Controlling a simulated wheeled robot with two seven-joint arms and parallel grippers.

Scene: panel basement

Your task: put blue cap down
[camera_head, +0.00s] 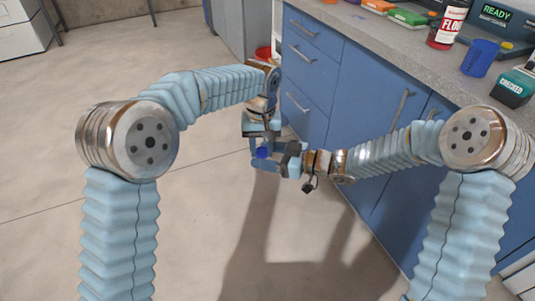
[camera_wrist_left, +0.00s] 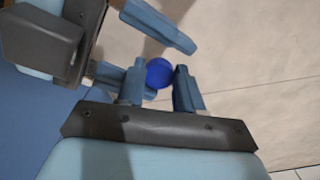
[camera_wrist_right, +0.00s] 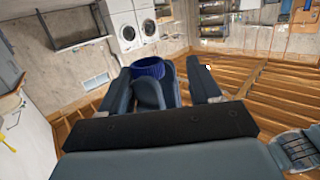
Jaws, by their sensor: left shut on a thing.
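A round blue cap (camera_head: 262,152) is held in the air in front of the blue cabinets. In the left wrist view the cap (camera_wrist_left: 158,73) sits between the fingertips of my left gripper (camera_wrist_left: 160,77), which is shut on it. My right gripper (camera_wrist_right: 160,72) is open, with its fingers apart on either side of the cap (camera_wrist_right: 149,67) and a left-gripper finger. Both grippers meet near the middle of the head view. Whether the right fingers touch the cap I cannot tell.
A grey counter (camera_head: 395,45) runs along the right above blue cabinets (camera_head: 345,75). On it stand a blue cup (camera_head: 480,57), a red-and-white bottle (camera_head: 447,24), a teal item (camera_head: 513,88) and a READY display (camera_head: 496,14). The floor (camera_head: 215,200) at left is clear.

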